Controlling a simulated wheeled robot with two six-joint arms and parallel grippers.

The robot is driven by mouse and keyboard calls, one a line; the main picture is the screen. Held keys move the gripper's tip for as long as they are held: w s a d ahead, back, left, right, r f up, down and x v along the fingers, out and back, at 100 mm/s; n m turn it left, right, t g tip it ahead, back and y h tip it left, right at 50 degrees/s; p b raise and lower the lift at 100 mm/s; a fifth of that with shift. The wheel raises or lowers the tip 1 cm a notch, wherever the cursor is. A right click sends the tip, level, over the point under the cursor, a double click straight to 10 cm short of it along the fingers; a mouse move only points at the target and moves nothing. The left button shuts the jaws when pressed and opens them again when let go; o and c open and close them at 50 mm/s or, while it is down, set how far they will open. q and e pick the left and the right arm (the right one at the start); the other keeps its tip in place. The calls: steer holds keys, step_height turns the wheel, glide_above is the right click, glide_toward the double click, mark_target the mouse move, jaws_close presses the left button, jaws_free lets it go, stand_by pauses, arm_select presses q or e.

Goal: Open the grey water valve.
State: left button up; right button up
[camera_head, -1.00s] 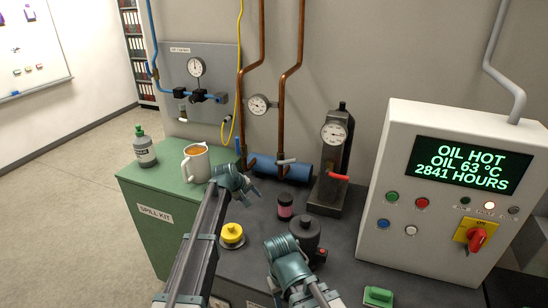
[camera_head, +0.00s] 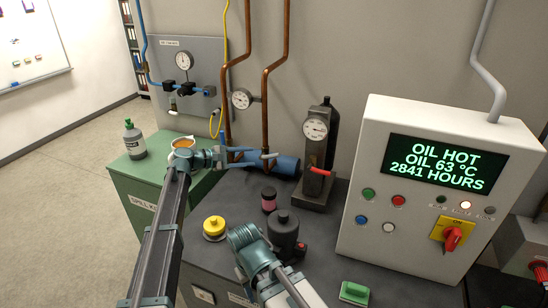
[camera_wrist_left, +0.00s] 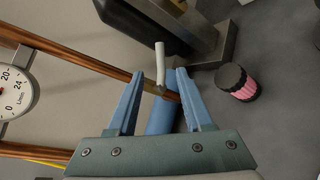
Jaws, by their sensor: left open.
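The grey water valve's lever (camera_head: 269,155) is on the right copper pipe, just above the blue cylinder. In the left wrist view the pale grey lever (camera_wrist_left: 160,50) stands just past the fingertips, in line with the gap. My left gripper (camera_head: 243,158) is open and reaches toward the lever from the left. Its two blue fingers (camera_wrist_left: 160,78) show apart and empty in the wrist view, with the pipe and blue cylinder behind the gap. My right arm's teal wrist is in the lower middle of the head view; I cannot make out its fingers.
The blue cylinder (camera_head: 286,165) lies behind the bench top. A dark stand with a red lever (camera_head: 320,171) is to the right. A mug (camera_head: 183,146) is behind my left arm.

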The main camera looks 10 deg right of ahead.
mark_target(273, 156)
arm_select(q)
steer(key=b+x, duration=0.2)
steer(key=x, duration=1)
steer(key=shift+b, duration=0.3)
jaws_close()
steer(key=shift+a, duration=0.1)
stand_by(0.8)
